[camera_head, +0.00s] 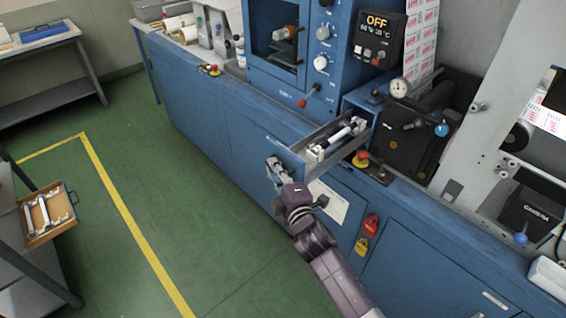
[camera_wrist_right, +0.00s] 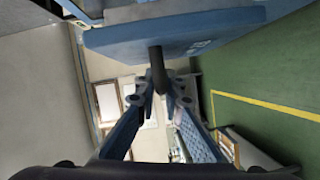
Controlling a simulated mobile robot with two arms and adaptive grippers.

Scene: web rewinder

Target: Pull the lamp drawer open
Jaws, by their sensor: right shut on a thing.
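The lamp drawer (camera_head: 322,150) is a blue-fronted drawer in the blue machine, pulled part way out. A white tube-like lamp lies inside it (camera_head: 345,134). My right gripper (camera_head: 274,166) is at the drawer's front, and its fingers are shut on the drawer handle. In the right wrist view, the two blue-grey fingers (camera_wrist_right: 160,92) close around the dark handle (camera_wrist_right: 157,68), which sticks out from the blue drawer front (camera_wrist_right: 190,32). My left gripper is not in view.
A red-and-yellow stop button (camera_head: 361,158) sits beside the drawer. A wooden tray (camera_head: 46,214) with white tubes is at the left. Green floor before the cabinet is clear.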

